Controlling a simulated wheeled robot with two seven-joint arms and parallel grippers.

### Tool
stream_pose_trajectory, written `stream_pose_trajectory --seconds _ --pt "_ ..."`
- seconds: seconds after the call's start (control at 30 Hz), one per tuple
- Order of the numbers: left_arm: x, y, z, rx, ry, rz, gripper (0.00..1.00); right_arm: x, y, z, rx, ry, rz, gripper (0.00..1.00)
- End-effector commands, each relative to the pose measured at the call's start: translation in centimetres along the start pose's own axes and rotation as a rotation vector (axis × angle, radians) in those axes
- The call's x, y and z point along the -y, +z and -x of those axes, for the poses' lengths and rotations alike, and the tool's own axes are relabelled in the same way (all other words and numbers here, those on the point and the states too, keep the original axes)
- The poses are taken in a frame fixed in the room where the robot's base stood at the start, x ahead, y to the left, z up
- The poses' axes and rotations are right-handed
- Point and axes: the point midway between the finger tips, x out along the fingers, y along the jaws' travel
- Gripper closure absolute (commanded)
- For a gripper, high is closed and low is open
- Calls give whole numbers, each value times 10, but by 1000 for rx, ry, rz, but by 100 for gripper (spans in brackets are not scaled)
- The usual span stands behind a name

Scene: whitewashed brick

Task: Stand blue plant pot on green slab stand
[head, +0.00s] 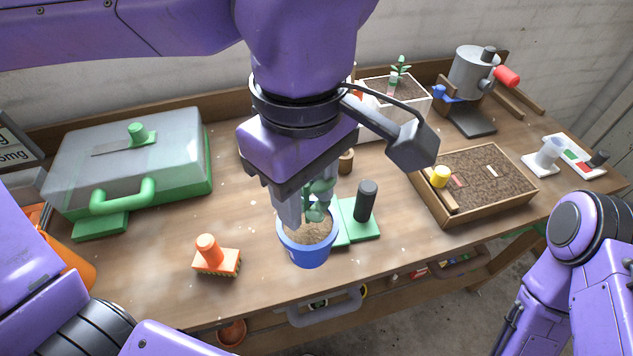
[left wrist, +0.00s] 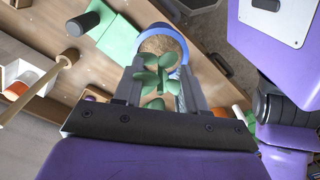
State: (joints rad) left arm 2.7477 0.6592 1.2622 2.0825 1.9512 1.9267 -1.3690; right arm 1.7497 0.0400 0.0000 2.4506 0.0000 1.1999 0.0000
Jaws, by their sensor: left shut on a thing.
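The blue plant pot (head: 308,252) holds brown soil and a green leafy plant (head: 318,200). My left gripper (head: 306,214) points down at it and is shut on it, with the plant between the fingers. In the left wrist view the pot's blue rim (left wrist: 184,48) shows just beyond the fingers. The green slab stand (head: 362,228), with a black upright post (head: 366,200), lies right of the pot and is partly hidden by it. The slab also shows in the left wrist view (left wrist: 120,40). I cannot tell whether the pot touches the table. My right gripper's fingers are not seen.
An orange stamp-like block (head: 216,258) stands left of the pot. A grey and green case (head: 130,160) is at the left. A soil tray (head: 478,212) with a yellow-topped item is at the right. A white planter (head: 405,112) stands behind. The table's front edge is close.

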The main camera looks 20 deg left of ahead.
Motion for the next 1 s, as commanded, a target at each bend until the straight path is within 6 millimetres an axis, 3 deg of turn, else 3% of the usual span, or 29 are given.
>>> stream_pose_trajectory --seconds 0.37,0.6,1.0 --pt "-52 -45 -28 2 -2 0 100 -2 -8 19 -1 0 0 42" --pt "-77 -66 -68 1 -2 -3 100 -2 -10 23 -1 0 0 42" --pt "-91 -78 -109 0 -2 -4 100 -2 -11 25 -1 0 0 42"
